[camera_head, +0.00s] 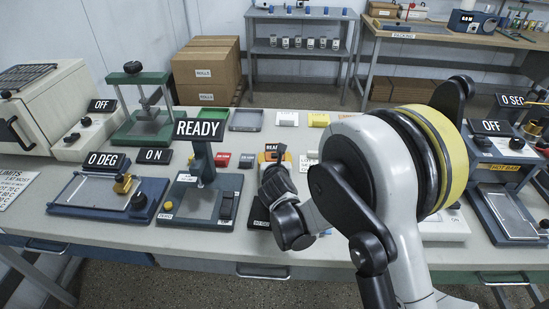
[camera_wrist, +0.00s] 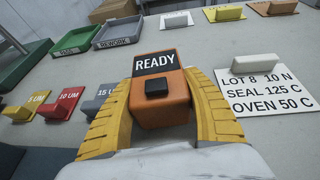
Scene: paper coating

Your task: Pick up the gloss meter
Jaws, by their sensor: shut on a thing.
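The orange gloss meter (camera_wrist: 150,112), with a black READY display and a black button, sits between the two yellow fingers of my gripper (camera_wrist: 163,90) in the wrist view. The fingers are shut on its sides. In the camera_head view a bit of the orange meter (camera_head: 268,156) shows behind my gripper (camera_head: 275,170), which hides most of it. The meter's underside is hidden, so I cannot tell whether it touches the bench.
A white card with LOT 8 text (camera_wrist: 270,88) lies right of the meter. Coloured tabs, yellow, red (camera_wrist: 68,103) and grey, lie to the left. Green (camera_wrist: 72,40) and grey REWORK (camera_wrist: 118,32) trays stand behind. A stand with a READY sign (camera_head: 202,160) is left of my gripper.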

